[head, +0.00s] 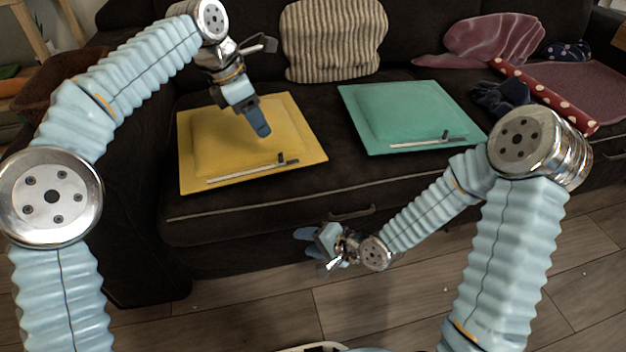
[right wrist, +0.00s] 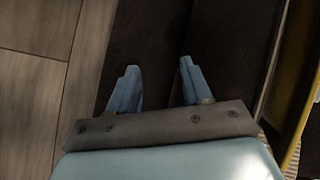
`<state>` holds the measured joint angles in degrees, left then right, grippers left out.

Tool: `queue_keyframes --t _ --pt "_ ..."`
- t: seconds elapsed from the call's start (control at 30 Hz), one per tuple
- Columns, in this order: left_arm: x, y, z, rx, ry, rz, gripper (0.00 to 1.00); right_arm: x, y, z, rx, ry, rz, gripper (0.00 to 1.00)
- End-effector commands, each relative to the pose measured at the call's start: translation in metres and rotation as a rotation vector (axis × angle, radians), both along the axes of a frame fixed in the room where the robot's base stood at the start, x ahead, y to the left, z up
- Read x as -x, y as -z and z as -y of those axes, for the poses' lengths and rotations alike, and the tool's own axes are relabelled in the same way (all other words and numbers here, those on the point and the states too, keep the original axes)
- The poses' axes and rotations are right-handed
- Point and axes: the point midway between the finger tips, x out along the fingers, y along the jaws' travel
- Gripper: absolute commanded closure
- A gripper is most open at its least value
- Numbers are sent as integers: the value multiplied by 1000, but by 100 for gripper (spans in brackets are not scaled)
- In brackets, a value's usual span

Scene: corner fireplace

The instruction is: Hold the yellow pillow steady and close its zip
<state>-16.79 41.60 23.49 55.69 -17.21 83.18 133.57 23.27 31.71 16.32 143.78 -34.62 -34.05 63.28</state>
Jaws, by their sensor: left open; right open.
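The yellow pillow (head: 218,135) lies flat on the left part of the dark sofa seat. Its pale zip strip (head: 240,171) runs along the front edge, with a dark pull (head: 282,158) toward the right end. My left gripper (head: 258,122) is open and points down over the pillow's right half; whether it touches the cloth I cannot tell. My right gripper (head: 312,246) is open and empty, low in front of the sofa. In the right wrist view, its two blue fingers (right wrist: 158,88) stand apart with nothing between them, and a yellow edge (right wrist: 308,80) shows at right.
A teal pillow (head: 405,115) with its own zip lies right of the yellow one. A striped cushion (head: 333,40) leans on the backrest. A polka-dot roll (head: 545,95), dark gloves (head: 500,97) and a pink cloth (head: 490,40) lie farther right. Floor (head: 270,315) in front is clear.

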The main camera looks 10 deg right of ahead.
Motion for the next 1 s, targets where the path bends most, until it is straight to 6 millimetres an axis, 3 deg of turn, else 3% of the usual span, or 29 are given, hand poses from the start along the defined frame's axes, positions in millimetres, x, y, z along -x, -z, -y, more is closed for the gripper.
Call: queue_keyframes --t 0.03,0.2,0.3,0.4,0.67,1.0 --pt "0 0 0 0 0 0 57 -9 -27 2 -75 35 32 51" --pt "0 0 0 0 0 0 57 -17 -111 0 -340 77 80 51" --pt "0 0 0 0 0 0 57 -13 -152 5 -404 67 106 51" --pt "0 0 0 0 0 0 57 -11 -172 11 -392 58 130 51" --pt "0 0 0 0 0 0 57 -16 -183 7 -364 49 149 51" --pt "0 0 0 0 0 0 57 -64 -166 -42 -365 46 144 51"
